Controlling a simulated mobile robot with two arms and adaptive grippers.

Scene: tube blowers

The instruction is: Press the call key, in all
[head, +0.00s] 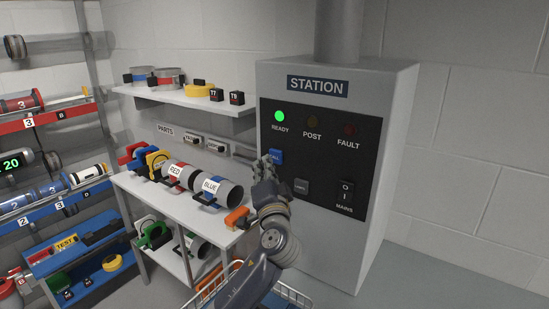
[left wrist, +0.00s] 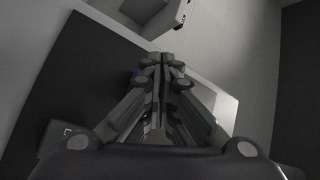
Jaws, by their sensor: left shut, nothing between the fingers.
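The grey station cabinet (head: 398,120) stands at the centre right with a black panel (head: 325,150). In the left wrist view the shut fingers (left wrist: 162,65) hide most of a small blue patch (left wrist: 135,76) on the dark panel. I cannot tell whether the tips touch the key. My right gripper is not in view.
A dark key (head: 301,187) and the MAINS switch (head: 346,191) sit lower on the panel. POST and FAULT lamps are dim. A white bench (head: 150,190) with red and blue tubes stands to the left, under a white shelf (head: 190,98). A wire basket (head: 290,293) is below my arm.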

